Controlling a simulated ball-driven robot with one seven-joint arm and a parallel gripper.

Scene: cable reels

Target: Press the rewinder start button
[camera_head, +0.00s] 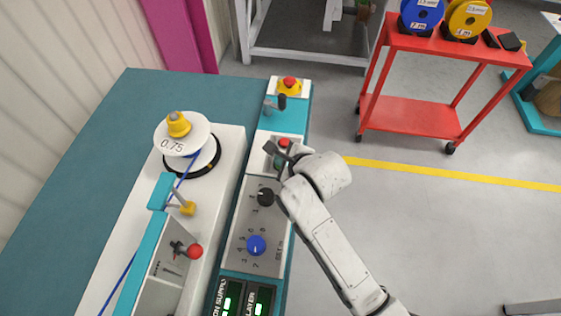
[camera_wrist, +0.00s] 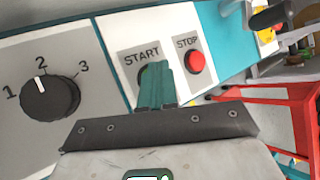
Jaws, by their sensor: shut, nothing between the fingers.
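My gripper (camera_wrist: 157,82) is shut and empty, its teal fingers together in the wrist view. The fingertips are in front of the spot just under the START label (camera_wrist: 142,56). They hide most of the start button there; only a dark edge shows beside them. I cannot tell whether the fingertips touch it. In the head view my gripper (camera_head: 279,160) is over the small grey button panel, and the start button is not clear. The red stop button (camera_wrist: 197,62) is just right of the fingers, and also shows in the head view (camera_head: 284,142).
A black knob marked 1 to 3 (camera_wrist: 50,97) is left of the fingers. A blue dial (camera_head: 256,245) and a red emergency button (camera_head: 289,84) are on the same console. The reel with a yellow cap (camera_head: 179,125) stands left. A red cart (camera_head: 410,115) stands right.

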